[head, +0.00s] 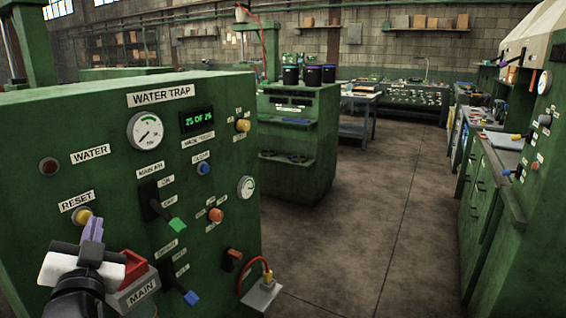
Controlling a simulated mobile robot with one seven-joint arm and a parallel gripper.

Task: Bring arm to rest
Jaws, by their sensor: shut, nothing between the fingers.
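My gripper (93,238) shows at the lower left of the head view, with its purple fingers together and nothing visible held between them. It is in front of a green control panel (110,115) labelled "WATER TRAP". The fingertips overlap the area just below the yellow RESET button (84,216); I cannot tell whether they touch it. My wrist covers part of the red switch (134,268) above the "MAIN" label.
The floor (360,215) is clear to the right. Green cabinets (485,185) line the right side.

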